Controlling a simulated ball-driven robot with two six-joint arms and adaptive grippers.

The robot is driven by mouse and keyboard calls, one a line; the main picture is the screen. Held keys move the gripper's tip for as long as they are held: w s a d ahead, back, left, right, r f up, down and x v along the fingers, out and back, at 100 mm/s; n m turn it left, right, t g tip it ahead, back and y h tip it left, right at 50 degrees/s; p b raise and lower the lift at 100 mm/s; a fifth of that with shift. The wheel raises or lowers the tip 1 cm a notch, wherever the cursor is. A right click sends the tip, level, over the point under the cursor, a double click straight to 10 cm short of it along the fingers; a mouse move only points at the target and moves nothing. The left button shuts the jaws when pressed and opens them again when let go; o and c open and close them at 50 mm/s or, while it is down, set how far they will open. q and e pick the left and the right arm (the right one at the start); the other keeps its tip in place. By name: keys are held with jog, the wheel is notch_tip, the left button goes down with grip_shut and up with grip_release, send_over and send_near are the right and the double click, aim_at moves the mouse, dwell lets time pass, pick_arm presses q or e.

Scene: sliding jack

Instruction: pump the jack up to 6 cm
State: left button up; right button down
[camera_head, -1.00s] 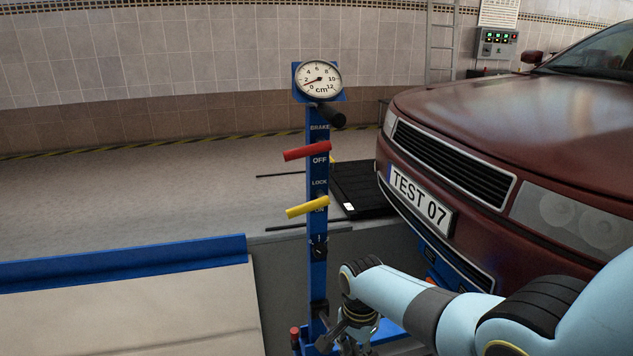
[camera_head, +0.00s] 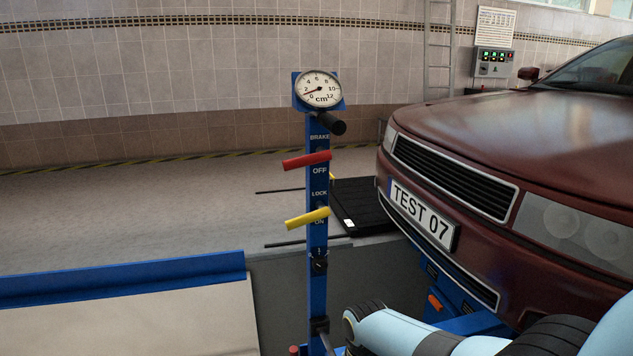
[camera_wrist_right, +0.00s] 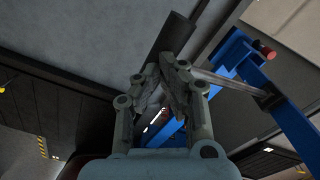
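The blue jack post (camera_head: 317,225) stands upright in the head view, with a round cm gauge (camera_head: 319,90) on top. Its needle points low on the left, between 0 and 2. A red brake lever (camera_head: 306,160) and a yellow lock lever (camera_head: 307,217) stick out to the left. In the right wrist view, a metal pump rod (camera_wrist_right: 225,80) runs from the jack frame to a black handle (camera_wrist_right: 172,38). My right gripper (camera_wrist_right: 162,72) appears closed around this handle; the exact contact is partly hidden by the fingers. My left gripper is not in view.
The dark red car (camera_head: 500,150) with plate TEST 07 stands right of the post. A blue rail (camera_head: 120,277) edges the platform at the lower left. A black knob (camera_head: 331,123) juts out under the gauge. A ladder (camera_head: 438,50) and control box (camera_head: 495,62) are behind.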

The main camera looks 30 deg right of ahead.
jog(key=f+b, duration=0.1)
jog(key=f, duration=0.1)
jog(key=s+f, duration=0.1)
jog(key=shift+a+f+b, duration=0.15)
jog(key=shift+f+b, duration=0.2)
jog(key=shift+b, duration=0.05)
jog(key=r+p, duration=0.1)
jog(key=r, duration=0.1)
jog(key=w+r+p, duration=0.1)
jog(key=r+p, duration=0.1)
jog(key=r, duration=0.1)
jog(key=w+r+p, duration=0.1)
jog(key=r+p, duration=0.1)
jog(key=shift+d+r, duration=0.15)
jog(key=shift+d, duration=0.2)
pick_arm(q)
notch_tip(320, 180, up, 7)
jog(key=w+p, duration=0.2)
jog(key=p, duration=0.2)
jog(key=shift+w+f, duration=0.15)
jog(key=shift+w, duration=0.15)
pick_arm(e)
jog(key=w+r, duration=0.4)
jog(key=r, duration=0.3)
jog(key=shift+d+r, duration=0.15)
jog(key=shift+d, duration=0.3)
